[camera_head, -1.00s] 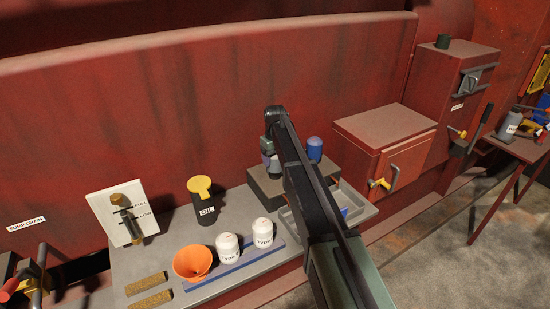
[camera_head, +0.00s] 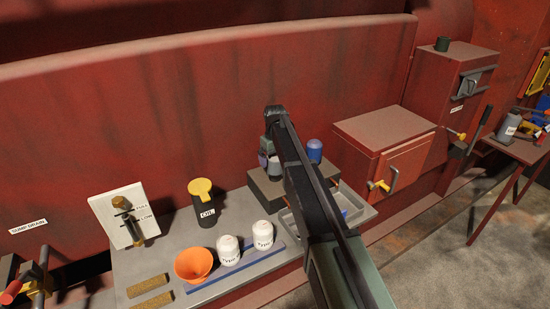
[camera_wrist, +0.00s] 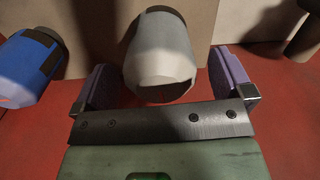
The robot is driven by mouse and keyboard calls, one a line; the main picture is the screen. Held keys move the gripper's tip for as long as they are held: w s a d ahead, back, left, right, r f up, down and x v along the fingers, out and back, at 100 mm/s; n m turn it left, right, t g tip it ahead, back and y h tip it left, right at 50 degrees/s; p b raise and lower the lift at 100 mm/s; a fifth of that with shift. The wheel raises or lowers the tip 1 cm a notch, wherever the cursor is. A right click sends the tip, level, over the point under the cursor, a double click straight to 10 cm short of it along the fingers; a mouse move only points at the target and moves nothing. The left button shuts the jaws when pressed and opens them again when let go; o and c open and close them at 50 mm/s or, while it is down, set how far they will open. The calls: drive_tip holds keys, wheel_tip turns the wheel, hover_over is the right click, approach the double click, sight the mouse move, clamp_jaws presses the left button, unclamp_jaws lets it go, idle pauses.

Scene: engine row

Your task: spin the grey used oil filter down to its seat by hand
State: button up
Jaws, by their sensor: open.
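The jaws are open, with a visible gap on each side of the filter. In the head view my gripper (camera_head: 267,157) is over the left part of the dark raised block (camera_head: 262,186), and my arm hides most of the grey filter. Whether the filter touches its seat cannot be told.
A blue filter (camera_head: 315,150) stands on the block right of my arm; it also shows in the wrist view (camera_wrist: 30,68). A grey tray (camera_head: 291,222) lies in front.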

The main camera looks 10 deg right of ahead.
wheel_tip(320, 180, up, 10)
drive_tip(key=p, duration=0.9)
drive_tip(key=shift+r, duration=0.1)
wheel_tip(320, 180, down, 12)
drive_tip(key=b, duration=1.1)
drive_tip(key=shift+r, duration=0.4)
